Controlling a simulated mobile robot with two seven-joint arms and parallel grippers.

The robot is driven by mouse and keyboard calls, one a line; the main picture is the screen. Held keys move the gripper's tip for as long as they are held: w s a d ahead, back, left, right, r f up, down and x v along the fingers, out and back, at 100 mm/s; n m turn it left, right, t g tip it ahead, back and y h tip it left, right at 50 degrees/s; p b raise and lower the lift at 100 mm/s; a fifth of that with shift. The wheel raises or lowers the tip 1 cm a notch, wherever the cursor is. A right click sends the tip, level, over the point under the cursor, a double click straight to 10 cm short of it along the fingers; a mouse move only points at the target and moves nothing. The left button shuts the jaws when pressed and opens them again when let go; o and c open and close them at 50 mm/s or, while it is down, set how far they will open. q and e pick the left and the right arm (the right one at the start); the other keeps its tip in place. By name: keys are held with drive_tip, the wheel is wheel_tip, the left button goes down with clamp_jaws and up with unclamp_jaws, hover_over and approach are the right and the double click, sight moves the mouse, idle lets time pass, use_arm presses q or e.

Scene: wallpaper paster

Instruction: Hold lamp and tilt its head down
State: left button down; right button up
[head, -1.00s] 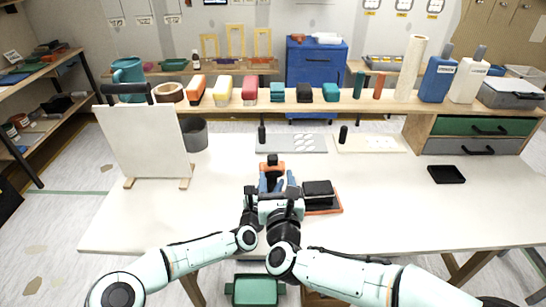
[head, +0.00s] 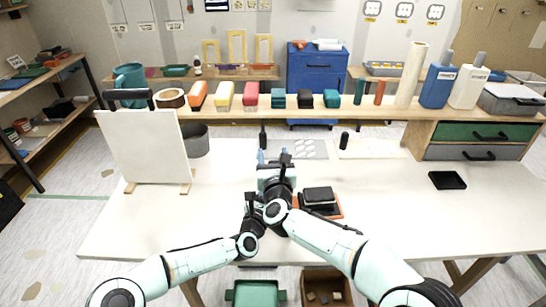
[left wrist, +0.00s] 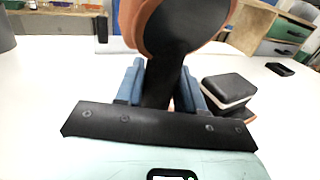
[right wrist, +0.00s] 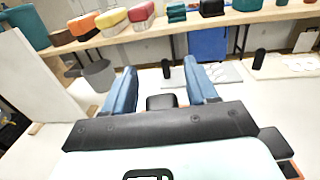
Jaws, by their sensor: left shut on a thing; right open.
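The lamp shows large in the left wrist view: an orange lamp head (left wrist: 185,25) on a black stem (left wrist: 165,88). My left gripper (left wrist: 162,75) is shut on this black stem, a blue finger on each side. In the head view the lamp is hidden behind my arms and right gripper. My right gripper (head: 274,160) is open above the worktable, farther forward than my left wrist. In the right wrist view its blue fingers (right wrist: 163,85) stand wide apart. A small dark block (right wrist: 160,102) with some orange beside it shows between them, apparently part of the lamp.
A black block on an orange base (head: 320,200) lies close to the right of my grippers. A white board on feet (head: 150,145) stands at left, a grey bin (head: 195,140) behind it. A black tray (head: 447,180) lies at right. The front right tabletop is clear.

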drive_tip(key=shift+c, duration=0.3)
clamp_jaws()
drive_tip(key=shift+s+d+f+t, duration=0.1)
drive_tip(key=shift+s+f+t, duration=0.1)
drive_tip(key=shift+t, duration=0.2)
drive_tip(key=shift+s+r+t, duration=0.1)
drive_tip(key=shift+s+t, duration=0.15)
drive_tip(key=shift+t, duration=0.15)
drive_tip(key=shift+o, duration=0.3)
unclamp_jaws()
drive_tip(key=s+d+f, duration=0.1)
drive_tip(key=s, duration=1.1)
drive_tip(key=shift+f, duration=0.3)
